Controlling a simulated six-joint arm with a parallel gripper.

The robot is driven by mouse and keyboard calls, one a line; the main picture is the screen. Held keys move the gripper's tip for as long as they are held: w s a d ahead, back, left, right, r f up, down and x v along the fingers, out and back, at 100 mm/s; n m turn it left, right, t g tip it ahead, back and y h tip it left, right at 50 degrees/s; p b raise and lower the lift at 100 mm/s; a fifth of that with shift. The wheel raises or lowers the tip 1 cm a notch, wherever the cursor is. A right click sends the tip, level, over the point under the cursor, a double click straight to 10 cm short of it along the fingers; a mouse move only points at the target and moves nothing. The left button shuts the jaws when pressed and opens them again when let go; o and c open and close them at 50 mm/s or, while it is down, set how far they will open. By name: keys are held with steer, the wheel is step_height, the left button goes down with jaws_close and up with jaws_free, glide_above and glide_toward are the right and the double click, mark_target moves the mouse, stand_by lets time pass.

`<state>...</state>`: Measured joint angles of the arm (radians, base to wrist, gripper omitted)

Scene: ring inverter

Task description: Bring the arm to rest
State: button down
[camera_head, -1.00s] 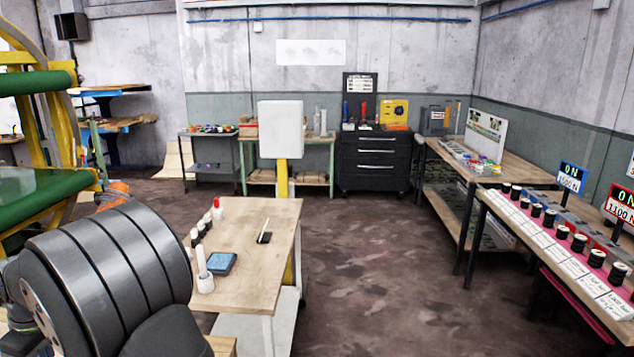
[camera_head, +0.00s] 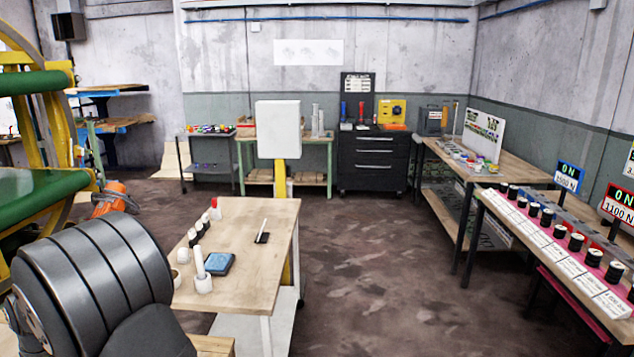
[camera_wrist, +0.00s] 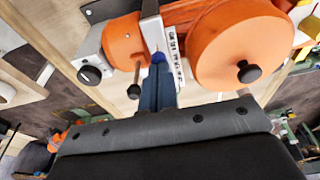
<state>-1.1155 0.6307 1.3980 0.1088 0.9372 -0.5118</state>
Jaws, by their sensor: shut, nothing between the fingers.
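In the wrist view my gripper (camera_wrist: 157,62) shows as narrow blue fingers, shut with nothing between them, rising from its dark grey body. The fingers point toward a machine with an orange drum (camera_wrist: 245,45) and a smaller orange housing (camera_wrist: 124,42). A pale strip with dark print lies just past the fingertips. I cannot tell whether the fingers touch it. In the head view a thick dark grey link of my arm (camera_head: 95,275) fills the lower left, and my gripper is hidden or out of the picture.
A wooden table (camera_head: 262,230) stands right of my arm, holding a blue pad (camera_head: 220,264), white holders and a pen stand. A green and yellow machine (camera_head: 35,190) stands at left, with an orange part (camera_head: 113,198) beside it. A bench with weights (camera_head: 540,240) is at right. Open floor lies between.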

steer(key=d+r+n, duration=0.2)
steer(key=r+n, duration=0.3)
steer(key=r, duration=0.1)
steer(key=d+r+n+y, duration=0.1)
steer(key=d+r+n, duration=0.1)
steer(key=r+n, duration=0.3)
steer(key=shift+d+r+n, duration=0.25)
steer(key=shift+r+n, duration=0.15)
steer(key=shift+r, duration=0.75)
stand_by(0.4)
steer(key=shift+w, duration=0.1)
stand_by(1.6)
